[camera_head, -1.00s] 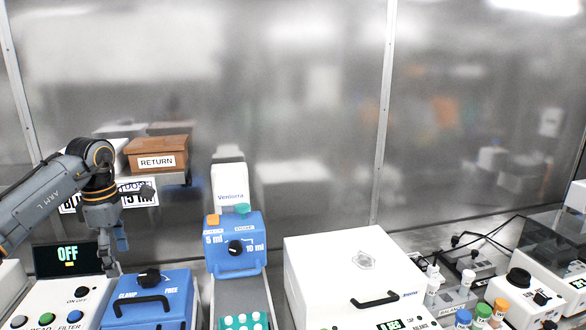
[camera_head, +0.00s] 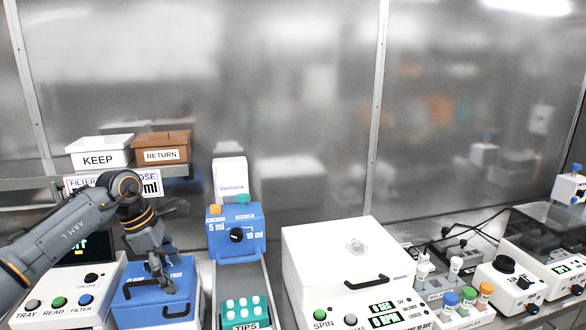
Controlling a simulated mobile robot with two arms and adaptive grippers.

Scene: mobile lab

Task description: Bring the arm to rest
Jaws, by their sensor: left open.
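My left arm (camera_head: 65,235) comes in from the left, bent at a joint beside the shelf. My left gripper (camera_head: 167,284) points down over the top of the blue clamp box (camera_head: 143,313) and is open, with nothing seen between its fingers. I cannot tell whether its tips touch the box. The gripper and wrist hide part of the box's top, including its knob and some of its lettering. My right gripper is not in view.
A reader with buttons (camera_head: 57,303) stands left. A blue dispenser (camera_head: 236,246), tip rack (camera_head: 246,318) and white spinner (camera_head: 345,262) stand right of the box. KEEP (camera_head: 98,160) and RETURN (camera_head: 160,156) bins sit on a shelf above. Small instruments and vials crowd the right.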

